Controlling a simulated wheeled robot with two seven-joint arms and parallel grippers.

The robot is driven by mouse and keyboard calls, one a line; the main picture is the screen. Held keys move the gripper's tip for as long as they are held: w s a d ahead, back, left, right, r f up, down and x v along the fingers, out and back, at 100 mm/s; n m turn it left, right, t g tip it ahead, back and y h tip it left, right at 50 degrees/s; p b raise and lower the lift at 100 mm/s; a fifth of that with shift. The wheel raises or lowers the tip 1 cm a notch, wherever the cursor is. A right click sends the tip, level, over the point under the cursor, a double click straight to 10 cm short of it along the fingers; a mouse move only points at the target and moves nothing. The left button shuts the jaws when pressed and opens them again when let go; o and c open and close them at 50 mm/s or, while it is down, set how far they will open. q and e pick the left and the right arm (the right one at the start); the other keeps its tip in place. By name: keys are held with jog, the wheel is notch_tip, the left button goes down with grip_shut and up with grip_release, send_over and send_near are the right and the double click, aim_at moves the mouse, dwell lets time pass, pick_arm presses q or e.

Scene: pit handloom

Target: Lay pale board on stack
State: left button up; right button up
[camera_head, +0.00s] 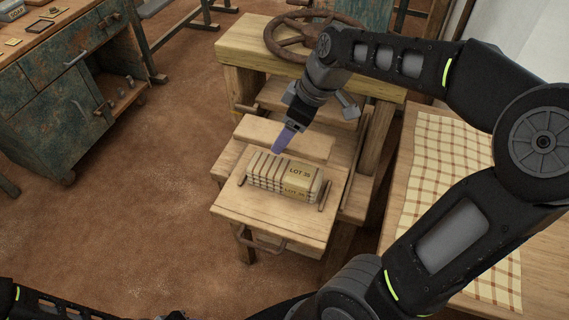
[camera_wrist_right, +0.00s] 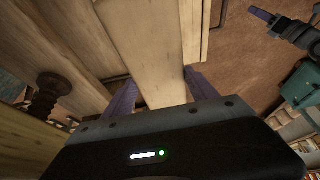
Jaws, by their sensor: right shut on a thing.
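The pale board (camera_head: 312,146) is a plain, light wooden plank in the head view, just behind the stack. My right gripper (camera_head: 280,145) is shut on it; in the wrist view its purple fingers (camera_wrist_right: 160,92) lie either side of the pale board (camera_wrist_right: 150,50). Whether the board touches anything beneath it cannot be told. The stack (camera_head: 268,175), with dark bands and yellow "LOT 35" labels, sits on a wooden tray top (camera_head: 255,212). My left gripper (camera_wrist_right: 262,14) shows small at the wrist view's top right; its opening is unclear.
A wooden frame with a dark handwheel (camera_head: 300,35) stands behind. Dark bars (camera_head: 323,195) flank the stack. A checked cloth (camera_head: 430,165) covers a table at right. A green workbench (camera_head: 60,110) stands at left, with bare floor between.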

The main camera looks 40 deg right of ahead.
notch_tip(320, 180, down, 6)
jog(key=shift+w+f, duration=0.1)
jog(key=shift+f, duration=0.1)
jog(key=shift+f+b, duration=0.35)
jog(key=shift+f, duration=1.5)
jog(key=o, duration=1.1)
jog(key=shift+f, duration=0.2)
jog(key=o, duration=0.5)
jog(key=shift+r, duration=0.1)
jog(key=shift+c, duration=0.2)
jog(key=shift+r, duration=0.1)
